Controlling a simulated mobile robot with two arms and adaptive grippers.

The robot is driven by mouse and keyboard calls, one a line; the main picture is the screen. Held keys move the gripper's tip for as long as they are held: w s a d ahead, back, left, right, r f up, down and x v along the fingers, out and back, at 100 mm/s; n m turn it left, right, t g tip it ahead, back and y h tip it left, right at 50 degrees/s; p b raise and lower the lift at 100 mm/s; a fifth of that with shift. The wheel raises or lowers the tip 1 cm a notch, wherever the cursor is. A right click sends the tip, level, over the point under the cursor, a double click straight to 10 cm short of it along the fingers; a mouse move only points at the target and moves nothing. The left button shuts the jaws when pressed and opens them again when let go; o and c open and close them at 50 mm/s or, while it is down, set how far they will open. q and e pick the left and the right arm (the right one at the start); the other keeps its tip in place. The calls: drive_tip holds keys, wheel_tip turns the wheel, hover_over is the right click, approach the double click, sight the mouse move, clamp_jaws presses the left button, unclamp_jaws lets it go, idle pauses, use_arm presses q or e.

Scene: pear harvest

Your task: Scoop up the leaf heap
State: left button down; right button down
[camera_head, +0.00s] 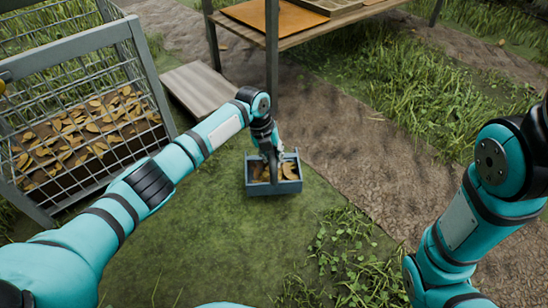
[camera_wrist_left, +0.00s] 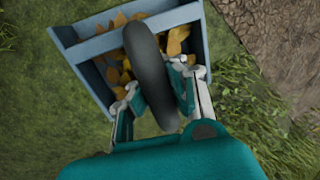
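A blue-grey scoop (camera_head: 273,188) with a dark handle is in the middle of the head view, on or just above the grass. Yellow-brown leaves (camera_head: 289,171) lie inside it. In the left wrist view the scoop (camera_wrist_left: 88,48) fills the upper middle, with leaves (camera_wrist_left: 176,39) on both sides of the dark handle (camera_wrist_left: 150,70). My left gripper (camera_head: 270,158) has its fingers on either side of this handle, closed on it; it also shows in the left wrist view (camera_wrist_left: 158,100). No loose leaf heap shows on the ground. My right gripper is out of view.
A wire-mesh bin (camera_head: 75,120) holding many brown leaves stands at the left. A wooden board (camera_head: 198,88) lies beside it. A wooden table (camera_head: 310,28) stands at the back, its near leg behind the scoop. Grass and a dirt path (camera_head: 370,170) lie open to the right.

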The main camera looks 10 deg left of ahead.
sight(275, 153)
use_arm(q)
drive_tip(key=shift+d+p+v, duration=0.2)
drive_tip(key=shift+p+v, duration=0.45)
drive_tip(key=shift+v, duration=0.15)
drive_tip(key=shift+d+p+v, duration=0.15)
drive_tip(key=shift+p+v, duration=0.5)
drive_tip(key=shift+v, duration=0.15)
drive_tip(key=shift+w+r, duration=0.1)
